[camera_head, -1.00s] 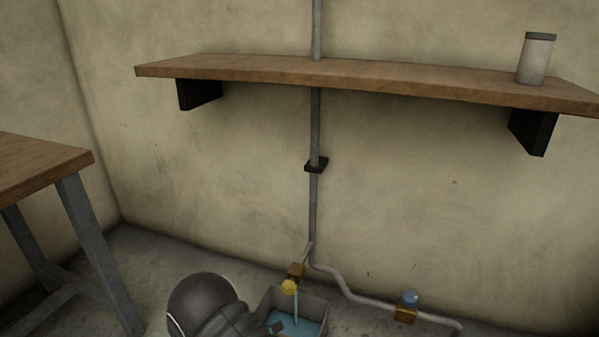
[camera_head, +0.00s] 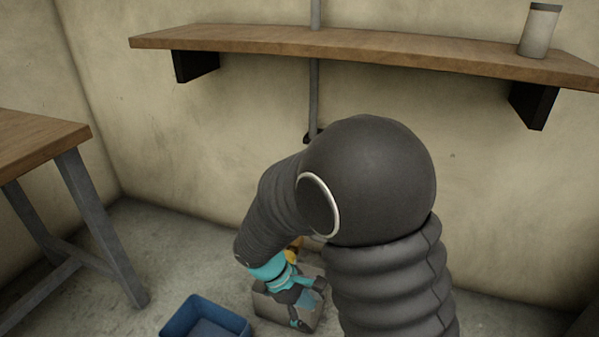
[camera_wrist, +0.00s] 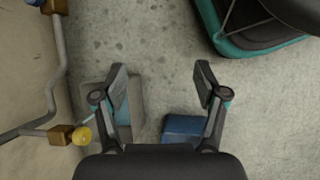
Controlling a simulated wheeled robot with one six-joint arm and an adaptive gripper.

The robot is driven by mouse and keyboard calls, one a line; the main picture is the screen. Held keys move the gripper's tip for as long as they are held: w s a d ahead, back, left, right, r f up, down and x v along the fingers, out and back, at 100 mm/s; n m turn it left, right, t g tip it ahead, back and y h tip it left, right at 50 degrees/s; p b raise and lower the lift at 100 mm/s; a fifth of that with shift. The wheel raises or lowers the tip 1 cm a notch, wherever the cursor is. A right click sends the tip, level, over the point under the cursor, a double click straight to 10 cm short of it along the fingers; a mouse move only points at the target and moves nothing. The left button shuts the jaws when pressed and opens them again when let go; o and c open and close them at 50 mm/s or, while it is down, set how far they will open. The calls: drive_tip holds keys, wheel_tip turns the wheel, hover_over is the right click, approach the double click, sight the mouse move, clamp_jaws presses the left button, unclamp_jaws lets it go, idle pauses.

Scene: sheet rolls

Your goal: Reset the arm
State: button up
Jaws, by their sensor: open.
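My gripper (camera_head: 308,303) hangs low at the end of my dark, ribbed arm, which fills the middle of the head view. It also shows in the wrist view (camera_wrist: 160,74), with its two fingers spread wide and nothing between them. In the head view it is in front of the grey basin (camera_head: 263,302) and covers part of it. In the wrist view the basin (camera_wrist: 134,92) lies behind the left finger, and the blue bin (camera_wrist: 184,126) is partly behind the right finger.
The blue bin (camera_head: 205,312) stands on the floor left of the basin. A yellow valve (camera_wrist: 82,135) sits on the wall pipe (camera_wrist: 58,70). A wooden shelf (camera_head: 400,52) holds a grey canister (camera_head: 539,32). A table (camera_head: 40,140) stands at left.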

drive_tip(key=s+d+r+m+t+y, duration=0.2)
drive_tip(key=s+d+r+m, duration=0.1)
drive_tip(key=r, duration=0.5)
drive_tip(key=s+d+r+m+t+y+p, duration=0.1)
drive_tip(key=s+d+r+m, duration=0.3)
drive_tip(key=r, duration=0.4)
drive_tip(key=s+d+r+m+t+y+p, duration=0.1)
drive_tip(key=s+d+r+m+t+y, duration=0.2)
drive_tip(key=d+r+m, duration=0.3)
wheel_tip(320, 180, up, 2)
drive_tip(key=shift+s+d+r+t, duration=0.15)
drive_tip(key=shift+s+d+t, duration=0.05)
drive_tip(key=shift+s+t, duration=0.15)
